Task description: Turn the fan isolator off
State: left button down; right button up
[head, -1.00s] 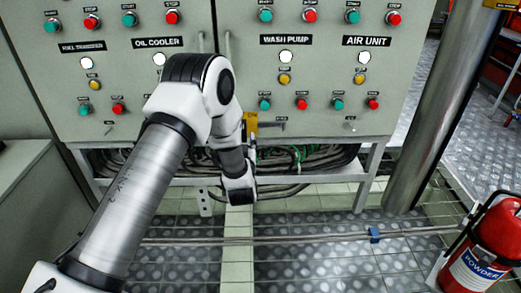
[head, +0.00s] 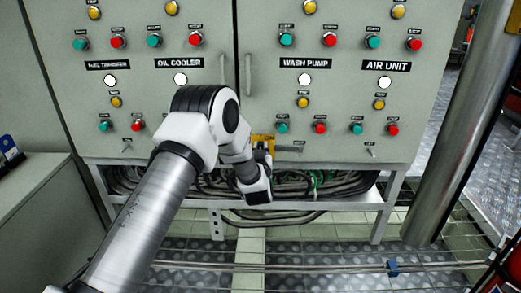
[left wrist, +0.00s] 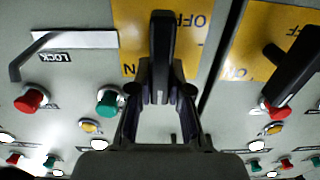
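A yellow plate (left wrist: 125,30) marked ON and OFF shows in the left wrist view, with a black rotary handle (left wrist: 163,30) standing lengthwise across it. Its lettering appears upside down. In the head view my left gripper (head: 262,160) is at the cabinet's lower edge, over a partly hidden yellow plate (head: 263,139). No fan name is readable on either plate. My right gripper is not in view.
A second yellow plate (left wrist: 245,50) with a slanted black handle (left wrist: 296,65) is to the right in the wrist view. Cables (head: 330,184) hang below the cabinet (head: 335,145). A metal column (head: 455,130) stands at right.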

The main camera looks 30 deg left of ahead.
pick_arm(q)
jog(key=shift+n, duration=0.3)
jog(key=n, duration=0.4)
jog(key=shift+s+a+f, duration=0.1)
jog(key=shift+s+a, duration=0.1)
jog(key=shift+a, duration=0.15)
jog(key=shift+s+a+f+n+b, duration=0.25)
jog(key=shift+n+b, duration=0.4)
jog(key=shift+n, duration=1.6)
jog(key=shift+a+f+n+b, duration=0.1)
jog(key=shift+f+n+b, duration=0.4)
jog(key=shift+n, duration=1.7)
jog(key=shift+s+a+f+n+b, duration=0.15)
jog(key=shift+n+b, duration=0.6)
jog(key=shift+n, duration=1.5)
jog(key=c, duration=1.1)
grip_release()
